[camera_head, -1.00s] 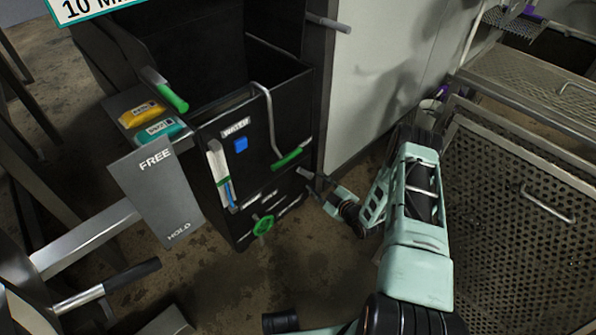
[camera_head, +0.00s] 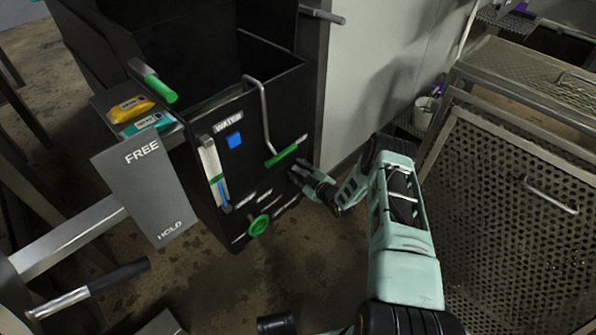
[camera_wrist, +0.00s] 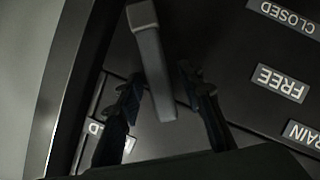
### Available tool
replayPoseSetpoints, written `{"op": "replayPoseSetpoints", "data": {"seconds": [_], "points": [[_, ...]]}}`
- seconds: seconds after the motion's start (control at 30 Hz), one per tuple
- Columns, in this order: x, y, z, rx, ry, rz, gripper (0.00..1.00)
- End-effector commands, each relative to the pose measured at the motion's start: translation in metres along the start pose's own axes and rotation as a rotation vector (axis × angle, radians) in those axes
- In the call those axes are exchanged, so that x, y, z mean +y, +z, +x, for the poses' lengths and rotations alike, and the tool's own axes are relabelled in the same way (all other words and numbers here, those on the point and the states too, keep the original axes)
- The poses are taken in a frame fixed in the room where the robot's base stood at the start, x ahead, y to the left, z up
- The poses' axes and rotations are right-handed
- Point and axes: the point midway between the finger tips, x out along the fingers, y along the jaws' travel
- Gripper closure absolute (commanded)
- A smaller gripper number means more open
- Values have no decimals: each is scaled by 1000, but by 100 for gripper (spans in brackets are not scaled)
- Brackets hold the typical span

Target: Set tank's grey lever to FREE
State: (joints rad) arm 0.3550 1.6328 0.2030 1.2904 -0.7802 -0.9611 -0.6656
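The black tank (camera_head: 262,112) stands at centre in the head view, with a WATER label and a green valve wheel. In the wrist view the tank's grey lever (camera_wrist: 152,62) runs from upper left down between my fingers. The plate behind it carries upside-down labels, including FREE (camera_wrist: 281,83) to the right and a partly hidden one ending in "LD" at lower left. My gripper (camera_head: 297,168) is at the tank's right front side. Its two black fingers stand apart on either side of the lever, with gaps visible. In the head view the lever is hard to make out at the gripper.
A separate grey FREE/HOLD plate (camera_head: 148,190) and a black-handled bar (camera_head: 100,285) stand at left. A perforated metal cage (camera_head: 510,210) fills the right. Floor in front of the tank is open.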

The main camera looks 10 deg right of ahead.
Motion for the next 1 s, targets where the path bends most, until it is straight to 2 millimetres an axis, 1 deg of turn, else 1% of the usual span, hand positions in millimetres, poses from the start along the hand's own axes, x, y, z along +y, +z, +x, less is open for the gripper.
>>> {"op": "replayPoseSetpoints", "data": {"seconds": [0.1,0.4,0.43,0.8,1.0], "points": [[0,0,0,0,0,0,65],[0,0,0,0,0,0,98],[0,0,0,0,0,0,100],[-1,0,-2,0,1,-3,100],[-10,-2,-13,0,17,-44,100]]}}
